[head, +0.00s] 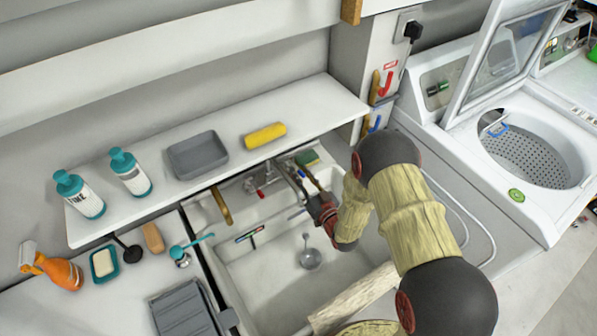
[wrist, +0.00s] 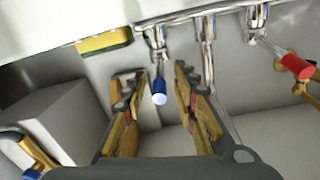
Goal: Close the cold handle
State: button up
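The cold handle (wrist: 159,88), a short blue-tipped lever, hangs from the left valve of the chrome sink faucet (wrist: 207,28). In the wrist view my gripper (wrist: 156,80) is open, with one finger on each side of this handle. Gaps show between the blue tip and both fingers; contact deeper in the picture cannot be told. The red-tipped handle (wrist: 292,64) is on the right valve, outside the fingers.
A green-yellow sponge (wrist: 104,42) lies at the sink's back edge near the left finger. A shelf (head: 225,165) runs above the sink (head: 270,285). Red (head: 386,84) and blue (head: 376,123) pipe handles are on the wall post. A washing machine (head: 500,130) stands right.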

jog(key=v, duration=1)
jog(key=shift+s, duration=0.25)
jog(key=shift+w+d, duration=0.1)
jog(key=shift+d, duration=0.05)
